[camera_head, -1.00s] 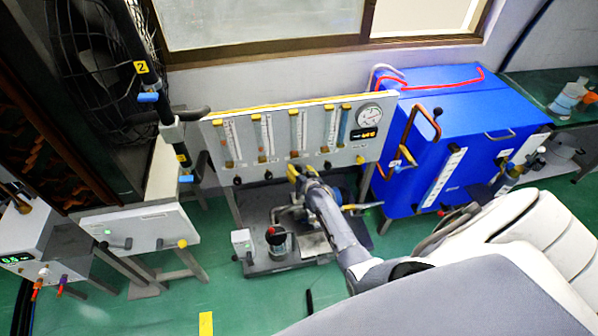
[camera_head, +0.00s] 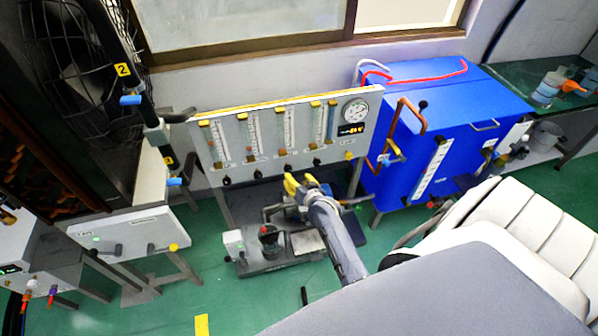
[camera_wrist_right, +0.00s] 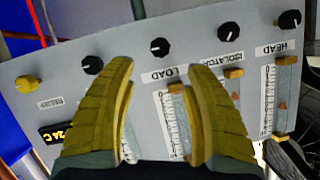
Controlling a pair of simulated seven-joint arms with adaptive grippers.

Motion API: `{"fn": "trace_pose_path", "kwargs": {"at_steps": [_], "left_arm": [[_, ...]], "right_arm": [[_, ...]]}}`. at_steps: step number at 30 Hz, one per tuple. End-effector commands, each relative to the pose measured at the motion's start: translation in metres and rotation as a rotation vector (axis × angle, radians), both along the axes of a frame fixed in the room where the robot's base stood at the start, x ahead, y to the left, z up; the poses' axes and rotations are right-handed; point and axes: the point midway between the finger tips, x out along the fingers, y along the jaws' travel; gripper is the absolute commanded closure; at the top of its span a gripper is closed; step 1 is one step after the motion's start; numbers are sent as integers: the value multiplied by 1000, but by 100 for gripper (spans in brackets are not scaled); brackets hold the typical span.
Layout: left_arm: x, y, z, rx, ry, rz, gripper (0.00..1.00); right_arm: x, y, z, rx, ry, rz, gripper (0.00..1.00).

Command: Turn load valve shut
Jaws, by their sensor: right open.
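The grey flow panel (camera_head: 270,165) stands upright with a row of knobs along its lower edge. The load valve is the middle black knob (camera_wrist_right: 160,47), above the upside-down LOAD label in the right wrist view. In the head view this knob (camera_head: 288,168) shows just above my right gripper (camera_head: 297,183). My right gripper's yellow fingers (camera_wrist_right: 160,72) are open and empty in the wrist view. The knob appears between and beyond their tips, apart from them. My left gripper is not in view.
Other black knobs (camera_wrist_right: 92,65) (camera_wrist_right: 228,31) flank the load knob, with a yellow knob (camera_wrist_right: 25,84) farther left. A blue cabinet (camera_head: 440,120) with a copper pipe (camera_head: 410,115) stands right of the panel. A low stand (camera_head: 285,250) with fittings sits below it.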

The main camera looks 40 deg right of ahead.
Motion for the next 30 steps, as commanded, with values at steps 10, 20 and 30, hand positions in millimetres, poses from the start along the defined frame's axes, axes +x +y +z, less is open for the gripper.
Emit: {"fn": "trace_pose_path", "kwargs": {"at_steps": [10,20,30], "left_arm": [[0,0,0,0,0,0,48],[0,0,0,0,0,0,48],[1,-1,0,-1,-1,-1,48]], "right_arm": [[-15,3,5,-1,1,0,48],[-15,3,6,-1,0,0,48],[-27,19,-57,-81,109,52,48]]}}
